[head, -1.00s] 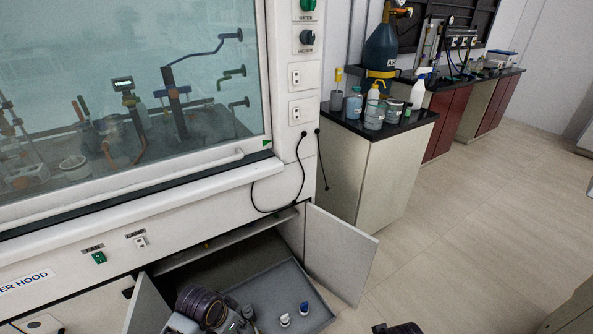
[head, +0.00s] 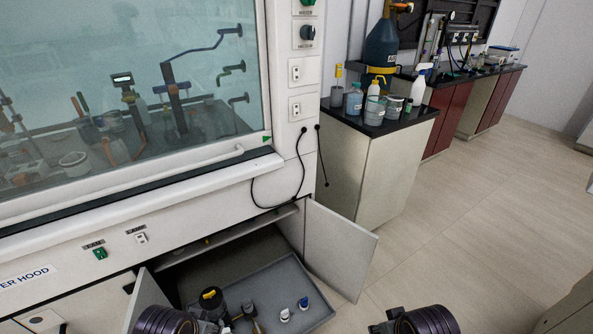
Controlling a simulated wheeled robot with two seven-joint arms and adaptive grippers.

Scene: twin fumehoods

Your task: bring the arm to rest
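The dark ringed wrist of my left arm (head: 165,321) shows at the bottom edge, in front of the open cabinet under the fume hood. The ringed wrist of my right arm (head: 430,320) shows at the bottom edge, over the floor right of the cabinet. I cannot make out the fingers of either gripper; they appear to lie below the picture's edge. Nothing is seen held.
The open right cabinet door (head: 340,250) juts out over the floor. The floor (head: 480,240) at right is clear.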

